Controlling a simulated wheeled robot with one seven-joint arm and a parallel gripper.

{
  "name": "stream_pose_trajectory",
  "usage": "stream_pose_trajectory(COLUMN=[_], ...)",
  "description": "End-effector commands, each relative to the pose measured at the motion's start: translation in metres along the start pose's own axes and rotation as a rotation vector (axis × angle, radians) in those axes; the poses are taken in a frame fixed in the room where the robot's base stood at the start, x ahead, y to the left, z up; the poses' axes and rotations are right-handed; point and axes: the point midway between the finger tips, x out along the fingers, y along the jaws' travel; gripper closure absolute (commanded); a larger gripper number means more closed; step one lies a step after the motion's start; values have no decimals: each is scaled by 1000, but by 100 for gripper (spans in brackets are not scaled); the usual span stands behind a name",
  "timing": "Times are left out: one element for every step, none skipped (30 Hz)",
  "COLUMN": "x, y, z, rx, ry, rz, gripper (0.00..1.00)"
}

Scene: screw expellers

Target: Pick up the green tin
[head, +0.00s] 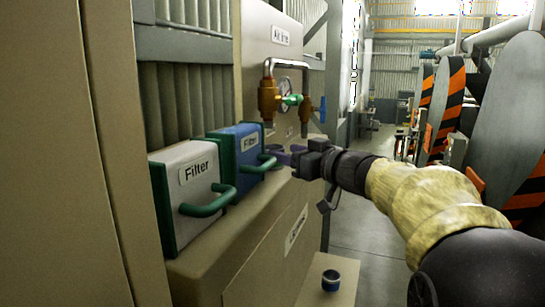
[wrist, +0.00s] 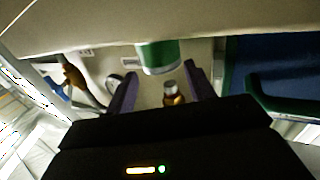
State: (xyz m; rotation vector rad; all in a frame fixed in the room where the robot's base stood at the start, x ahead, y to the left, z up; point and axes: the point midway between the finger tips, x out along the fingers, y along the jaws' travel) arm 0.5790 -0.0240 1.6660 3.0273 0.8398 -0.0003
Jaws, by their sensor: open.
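The green tin (wrist: 157,56) shows in the wrist view as a green cylinder with a pale metal rim, on the pale machine surface. My gripper (wrist: 161,72) is open, with its two purple fingers apart. The tin's near end lies between the fingertips, with a gap visible on both sides. In the head view my gripper (head: 284,156) reaches in from the right, just past the blue filter box. I cannot make out the tin in the head view.
A blue filter box (head: 238,160) and a white filter box (head: 187,197), both with green handles, stand left of my gripper. Brass valve piping (head: 268,98) rises behind it. A small amber item (wrist: 172,94) shows between the fingers.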

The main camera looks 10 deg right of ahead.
Motion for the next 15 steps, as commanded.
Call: stream_pose_trajectory(x=[0,0,0,0,0,1,3,5,10,13,17,23,28,32,38], y=[0,0,0,0,0,0,0,0,0,-1,-1,-1,-1,-2,-2], z=[0,0,0,0,0,0,-1,-1,-2,-2,-3,-4,-4,-4,-3], rx=[0,0,0,0,0,1,1,1,2,3,4,3,4,4,3], ry=[0,0,0,0,0,0,-1,-1,-1,-1,-1,-2,-2,-1,-1], rz=[0,0,0,0,0,0,-1,-1,-1,-2,-2,-2,-2,-2,-2], gripper=[46,46,46,46,46,46,46,46,46,46,46,46,46,46,46])
